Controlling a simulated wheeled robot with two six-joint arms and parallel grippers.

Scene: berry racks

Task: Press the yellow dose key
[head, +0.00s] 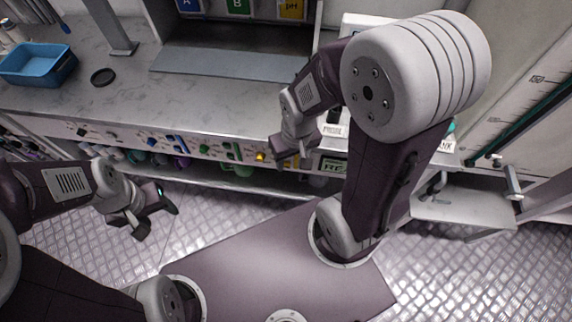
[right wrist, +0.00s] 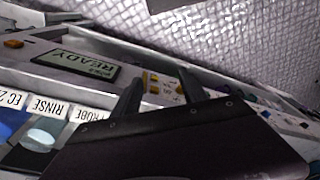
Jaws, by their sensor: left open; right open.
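A yellow key (head: 260,156) sits on the front panel of the bench, just left of my right gripper (head: 290,157) in the head view. A yellow part also shows in the right wrist view (right wrist: 153,88), between the two fingers of my right gripper (right wrist: 159,91). The fingers are open, close to the panel, with nothing held. I cannot tell whether they touch the key. My left gripper (head: 156,221) is open and empty, low in front of the bench at the left.
A READY display (right wrist: 80,66) is on the panel beside the right gripper. Green and blue knobs (head: 232,151) line the panel further left. A blue tray (head: 30,78) and a black disc (head: 103,77) stand on the bench. White cards labelled RINSE (right wrist: 47,107) and PROBE are close by.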

